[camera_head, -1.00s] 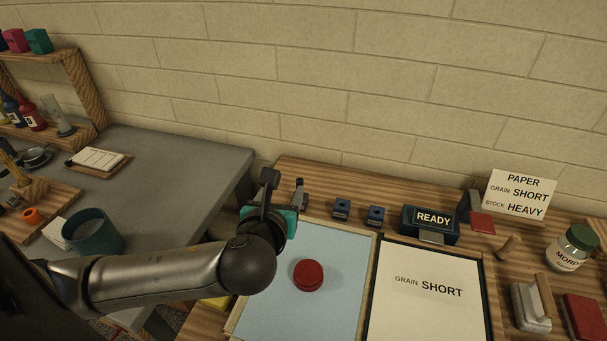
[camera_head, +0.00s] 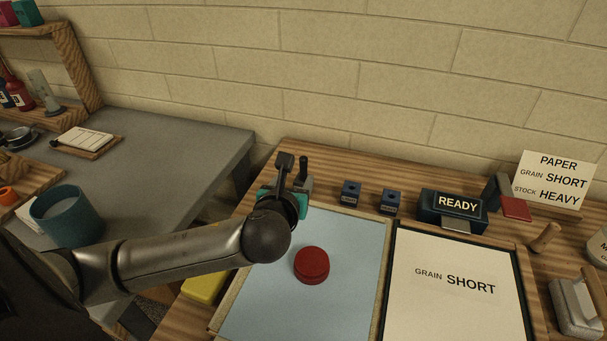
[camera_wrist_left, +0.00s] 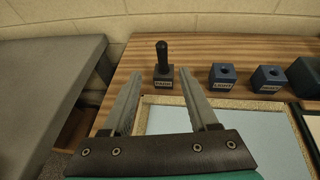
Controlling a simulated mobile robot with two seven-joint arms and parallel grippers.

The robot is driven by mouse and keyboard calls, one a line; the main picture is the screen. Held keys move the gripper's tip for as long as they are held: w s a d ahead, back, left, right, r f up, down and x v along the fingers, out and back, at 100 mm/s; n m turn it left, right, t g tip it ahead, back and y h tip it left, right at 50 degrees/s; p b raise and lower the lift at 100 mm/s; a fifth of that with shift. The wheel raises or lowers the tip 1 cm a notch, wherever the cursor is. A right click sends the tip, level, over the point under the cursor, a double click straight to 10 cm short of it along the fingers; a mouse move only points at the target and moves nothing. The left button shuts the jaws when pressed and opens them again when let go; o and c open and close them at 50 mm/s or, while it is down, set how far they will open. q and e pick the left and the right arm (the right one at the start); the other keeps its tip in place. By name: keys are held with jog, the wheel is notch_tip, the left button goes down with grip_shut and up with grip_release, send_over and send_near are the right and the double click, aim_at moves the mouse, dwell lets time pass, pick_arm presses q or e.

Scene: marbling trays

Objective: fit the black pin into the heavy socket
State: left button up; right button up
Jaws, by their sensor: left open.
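The black pin (camera_wrist_left: 162,55) stands upright in a dark block (camera_wrist_left: 163,80) with a small label. In the head view the pin (camera_head: 304,166) shows just right of my left gripper (camera_head: 287,172). In the left wrist view my left gripper (camera_wrist_left: 160,76) is open and empty, its fingers pointing toward the pin and one on either side of it in the picture. Two blue sockets with holes on top stand to the right, one nearer (camera_wrist_left: 222,76) and one farther (camera_wrist_left: 268,78). Their labels are too small to read surely. My right gripper is out of view.
A pale blue tray (camera_head: 350,292) with a red puck (camera_head: 311,265) lies in front of the sockets. A READY box (camera_head: 452,208) stands right of them. A sign (camera_head: 553,180) reads SHORT and HEAVY. A brick wall (camera_head: 330,80) rises behind.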

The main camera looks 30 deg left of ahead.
aim_at(303, 168)
pick_arm(q)
jog(key=b+x, duration=0.1)
jog(key=x, duration=0.3)
jog(key=shift+w+f, duration=0.15)
jog(key=shift+w, duration=0.2)
jog(key=b+x, duration=0.1)
jog(key=x, duration=0.3)
jog(key=shift+w+d+b, duration=0.1)
jog(key=shift+w+b, duration=0.05)
jog(key=shift+b, duration=0.25)
jog(key=shift+w+f, duration=0.15)
jog(key=shift+w, duration=0.25)
jog(key=shift+c, duration=1.1)
grip_shut()
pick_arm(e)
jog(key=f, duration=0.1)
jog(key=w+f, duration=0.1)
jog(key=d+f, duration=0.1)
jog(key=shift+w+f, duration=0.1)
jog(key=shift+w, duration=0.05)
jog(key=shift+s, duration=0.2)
